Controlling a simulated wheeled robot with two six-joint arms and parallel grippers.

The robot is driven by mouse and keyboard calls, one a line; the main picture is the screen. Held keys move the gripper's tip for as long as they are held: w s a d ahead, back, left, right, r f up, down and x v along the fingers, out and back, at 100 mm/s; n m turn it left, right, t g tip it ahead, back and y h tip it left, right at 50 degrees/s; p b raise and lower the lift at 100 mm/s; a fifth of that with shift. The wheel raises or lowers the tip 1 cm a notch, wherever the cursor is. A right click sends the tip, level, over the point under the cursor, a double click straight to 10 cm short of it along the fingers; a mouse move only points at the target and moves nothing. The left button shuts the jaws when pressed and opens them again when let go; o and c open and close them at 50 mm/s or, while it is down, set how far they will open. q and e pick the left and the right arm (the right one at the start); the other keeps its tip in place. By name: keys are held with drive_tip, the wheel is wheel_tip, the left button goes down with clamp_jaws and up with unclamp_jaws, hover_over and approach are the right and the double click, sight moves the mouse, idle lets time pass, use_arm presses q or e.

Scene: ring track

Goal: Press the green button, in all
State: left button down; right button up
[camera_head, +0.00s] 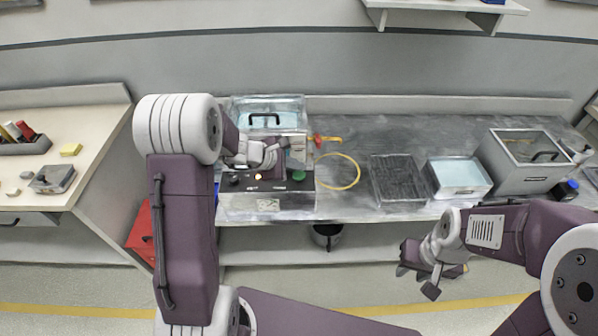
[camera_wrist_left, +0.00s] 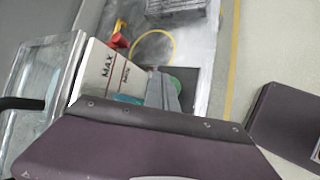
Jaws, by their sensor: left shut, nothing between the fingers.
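The green button (camera_head: 299,175) sits at the right end of a dark panel (camera_head: 240,183) on the grey bench. It also shows in the left wrist view (camera_wrist_left: 176,84), partly covered by my finger. My left gripper (camera_head: 279,172) is shut and empty, just left of the green button. In the left wrist view its grey fingers (camera_wrist_left: 163,90) appear beside the button; I cannot tell whether they touch it. My right gripper (camera_head: 419,272) is open and empty, in front of the bench.
A clear-lidded box (camera_head: 264,104) stands behind the panel. A white container marked MAX (camera_wrist_left: 107,68) is close to my left gripper. A yellow ring (camera_head: 357,172), a dark rack (camera_head: 397,180) and a tray (camera_head: 433,188) lie to the right. A red box (camera_head: 140,232) stands below left.

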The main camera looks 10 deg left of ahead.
sight(296, 175)
use_arm(q)
wheel_tip(296, 175, up, 5)
drive_tip(key=p, duration=0.4)
idle(0.3)
idle(0.5)
drive_tip(key=s+d+r+m+g, duration=0.2)
drive_tip(key=s+d+m+g, duration=0.1)
drive_tip(key=s+d+m, duration=0.55)
drive_tip(key=s+a+f+m+g+y, duration=0.1)
drive_tip(key=s+a+f+m+y, duration=0.1)
drive_tip(key=s+a+m, duration=0.3)
drive_tip(key=s+a+f+m+g+y, duration=0.2)
drive_tip(key=s+a+m, duration=0.3)
drive_tip(key=s, duration=0.5)
drive_tip(key=shift+a+f+m+y, duration=0.2)
drive_tip(key=shift+f+m+y, duration=0.15)
drive_tip(key=shift+f+y, duration=0.3)
